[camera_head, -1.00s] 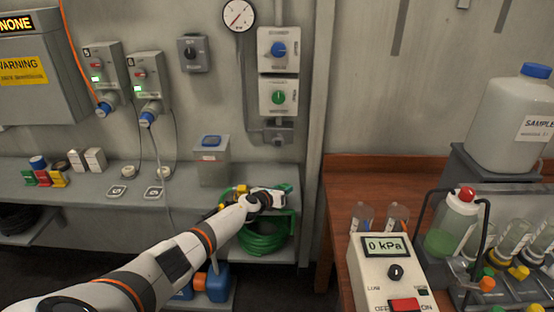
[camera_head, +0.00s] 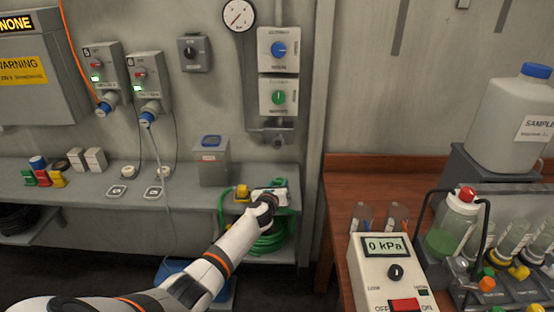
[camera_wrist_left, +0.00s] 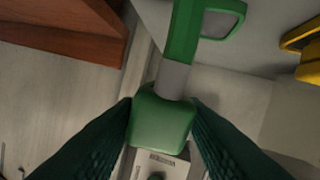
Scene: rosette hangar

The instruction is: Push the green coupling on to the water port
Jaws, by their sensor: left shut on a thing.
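My left gripper (camera_head: 277,192) is over the right end of the grey wall bench. It is shut on the green coupling, whose green block (camera_wrist_left: 162,120) sits between the fingers in the left wrist view. A grey cylinder and a green part with a loop continue beyond it. In the head view the coupling is mostly hidden by the gripper. A grey fitting (camera_head: 277,138), perhaps the water port, is on the wall under the green-knob panel (camera_head: 278,97), above and apart from the gripper. My right gripper is out of view.
A coiled green hose (camera_head: 262,244) hangs below the bench end. A yellow fitting (camera_head: 242,191) is left of the gripper, and a grey canister (camera_head: 211,167) stands behind it. A wooden bench (camera_head: 340,185) with a kPa meter (camera_head: 385,285) is at right.

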